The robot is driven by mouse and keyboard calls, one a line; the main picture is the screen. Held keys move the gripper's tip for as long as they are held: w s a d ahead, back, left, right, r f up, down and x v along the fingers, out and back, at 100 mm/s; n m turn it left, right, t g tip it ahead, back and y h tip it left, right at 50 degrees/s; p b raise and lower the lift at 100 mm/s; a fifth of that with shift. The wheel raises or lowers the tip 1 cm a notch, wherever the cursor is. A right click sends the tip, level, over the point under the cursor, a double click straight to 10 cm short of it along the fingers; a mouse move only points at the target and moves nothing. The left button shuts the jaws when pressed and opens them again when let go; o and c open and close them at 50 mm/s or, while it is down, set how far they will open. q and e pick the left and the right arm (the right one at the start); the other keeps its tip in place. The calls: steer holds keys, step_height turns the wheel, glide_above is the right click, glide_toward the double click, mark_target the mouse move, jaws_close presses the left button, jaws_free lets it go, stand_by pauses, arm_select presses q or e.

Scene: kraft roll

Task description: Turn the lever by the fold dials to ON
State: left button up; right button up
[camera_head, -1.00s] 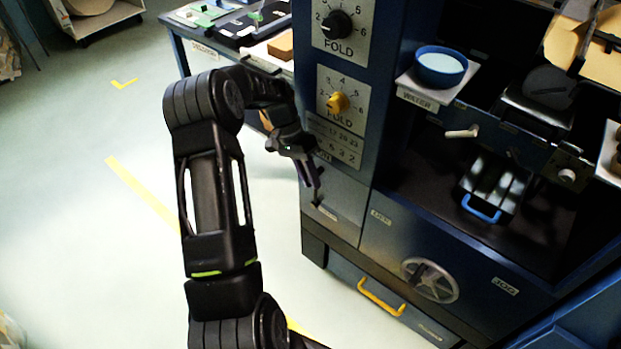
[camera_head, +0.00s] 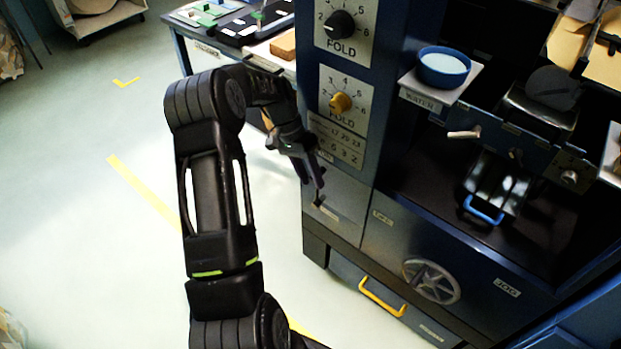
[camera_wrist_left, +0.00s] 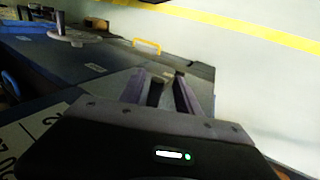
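The lever (camera_head: 318,199) is a small dark handle on the grey panel (camera_head: 345,205) low on the machine's front, below the fold dials. A small pale label beside it is too small to read. My right gripper is not in view.
A blue water bowl (camera_head: 443,67) sits on a shelf right of the dials. A handwheel (camera_head: 431,281) and a yellow drawer handle (camera_head: 382,297) are lower on the machine. A table (camera_head: 205,48) with items stands behind my left arm.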

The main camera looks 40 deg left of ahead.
arm_select(q)
steer(key=v, duration=0.7)
steer(key=shift+s+r, duration=0.1)
steer(key=shift+s, duration=0.1)
stand_by(0.4)
